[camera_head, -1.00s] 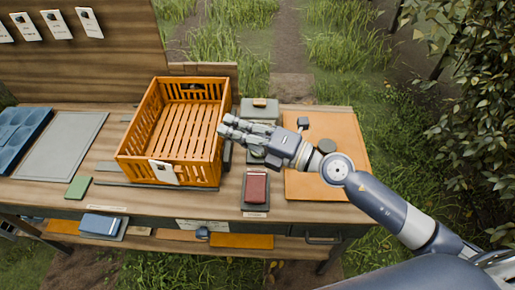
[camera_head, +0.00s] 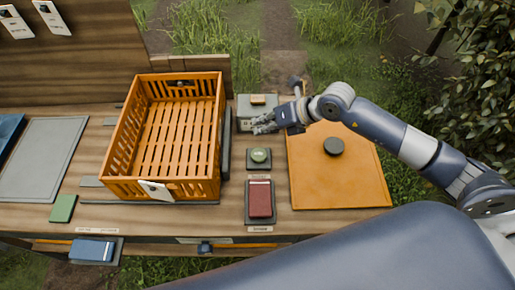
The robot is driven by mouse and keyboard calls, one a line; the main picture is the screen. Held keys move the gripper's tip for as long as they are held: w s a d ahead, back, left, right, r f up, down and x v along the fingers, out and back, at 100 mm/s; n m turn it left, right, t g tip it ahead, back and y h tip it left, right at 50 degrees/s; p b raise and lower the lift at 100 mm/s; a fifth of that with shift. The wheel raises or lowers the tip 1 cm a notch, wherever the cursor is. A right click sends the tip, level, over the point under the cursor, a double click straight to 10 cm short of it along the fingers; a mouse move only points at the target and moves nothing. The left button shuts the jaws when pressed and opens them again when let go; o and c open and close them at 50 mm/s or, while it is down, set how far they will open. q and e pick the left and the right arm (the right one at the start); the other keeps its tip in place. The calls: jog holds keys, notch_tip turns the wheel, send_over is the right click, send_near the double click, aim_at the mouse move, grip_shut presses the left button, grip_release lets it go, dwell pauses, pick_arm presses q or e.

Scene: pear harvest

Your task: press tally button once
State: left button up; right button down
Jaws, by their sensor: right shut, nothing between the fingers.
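The labels are too small to read, so I cannot tell which of these is the tally button. My right gripper (camera_head: 262,124) is shut and empty, pointing left. In the picture its fingers overlap the front of the box, above the green button. I cannot tell whether it touches the box. My left gripper is not in view.
The empty orange slatted crate (camera_head: 210,190) stands close on the left. A red pad (camera_head: 260,200) lies in front of the green button. A grey mat (camera_head: 42,160) lies far left.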

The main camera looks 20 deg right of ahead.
notch_tip(320, 180, down, 4)
jog(key=b, duration=0.2)
jog(key=shift+r+b, duration=0.15)
jog(key=shift+b, duration=0.25)
jog(key=b, duration=0.3)
send_over(261, 152)
notch_tip(261, 152, down, 4)
jog(key=shift+w+f, duration=0.15)
jog(key=shift+f, duration=0.1)
jog(key=shift+f+b, duration=0.4)
jog(key=shift+b, duration=0.05)
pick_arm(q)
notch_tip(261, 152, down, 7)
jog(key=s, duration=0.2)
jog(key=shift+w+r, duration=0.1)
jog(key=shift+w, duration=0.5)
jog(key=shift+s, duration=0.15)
